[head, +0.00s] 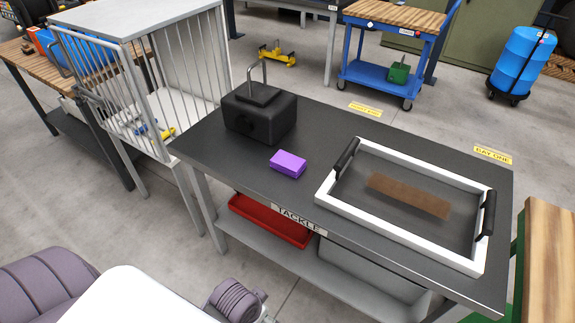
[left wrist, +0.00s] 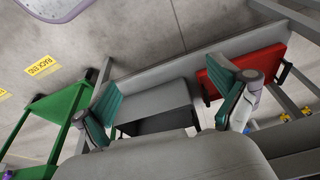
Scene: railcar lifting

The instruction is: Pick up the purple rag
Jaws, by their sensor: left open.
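The purple rag (head: 288,164) is a small folded block. It lies flat on the dark top of the workbench (head: 225,171) labelled TACKLE, between a black block and a white tray. Nothing touches it. My left gripper (left wrist: 168,92) shows in the left wrist view with its two teal-padded fingers wide apart and nothing between them. That view shows the bench's lower level and the floor, not the rag. In the head view no gripper jaws show. My right gripper is in neither view.
The black block (head: 260,119) with a metal handle stands behind-left of the rag. The white tray (head: 405,236) with black handles holds a brown strip, at right. A red bin (head: 270,221) sits on the lower shelf. A barred cage (head: 185,85) stands left.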

